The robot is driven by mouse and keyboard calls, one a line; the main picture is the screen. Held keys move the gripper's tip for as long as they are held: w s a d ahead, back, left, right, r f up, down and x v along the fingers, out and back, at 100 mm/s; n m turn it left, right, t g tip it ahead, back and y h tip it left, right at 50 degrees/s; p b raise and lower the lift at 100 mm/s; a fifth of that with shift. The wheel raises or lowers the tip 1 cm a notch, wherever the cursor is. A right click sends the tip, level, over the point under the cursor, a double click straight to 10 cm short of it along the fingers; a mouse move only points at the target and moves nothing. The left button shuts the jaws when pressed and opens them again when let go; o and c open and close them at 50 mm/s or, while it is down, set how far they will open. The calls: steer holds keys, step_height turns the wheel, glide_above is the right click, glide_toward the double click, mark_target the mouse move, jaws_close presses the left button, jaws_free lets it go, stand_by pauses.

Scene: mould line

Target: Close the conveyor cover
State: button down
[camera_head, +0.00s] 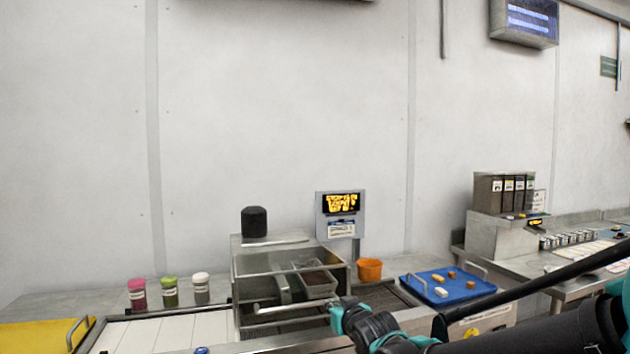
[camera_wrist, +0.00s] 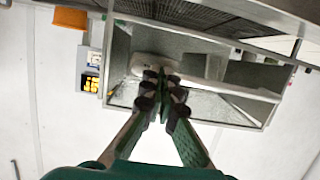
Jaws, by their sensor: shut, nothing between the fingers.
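The conveyor cover (camera_head: 290,262) is a clear-panelled, metal-framed hood over the conveyor in the lower middle of the head view. A pale handle bar (camera_head: 285,307) runs across its front. I cannot tell how far the cover is open. My gripper (camera_head: 337,314) is at the right end of that bar. In the wrist view, my gripper (camera_wrist: 160,86) is shut and empty, its fingertips overlapping the pale bar (camera_wrist: 225,92) in front of the cover's metal frame (camera_wrist: 262,110). I cannot tell whether they touch it.
Three jars (camera_head: 170,291) stand left of the cover beside the white conveyor belt (camera_head: 165,332). A display panel (camera_head: 340,214) and an orange cup (camera_head: 369,270) stand to the right. A blue tray (camera_head: 455,291) with several small pieces lies farther right, close to my arm.

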steer(key=shift+w+f, duration=0.25)
steer(key=shift+f, duration=0.85)
steer(key=shift+a+r, duration=0.1)
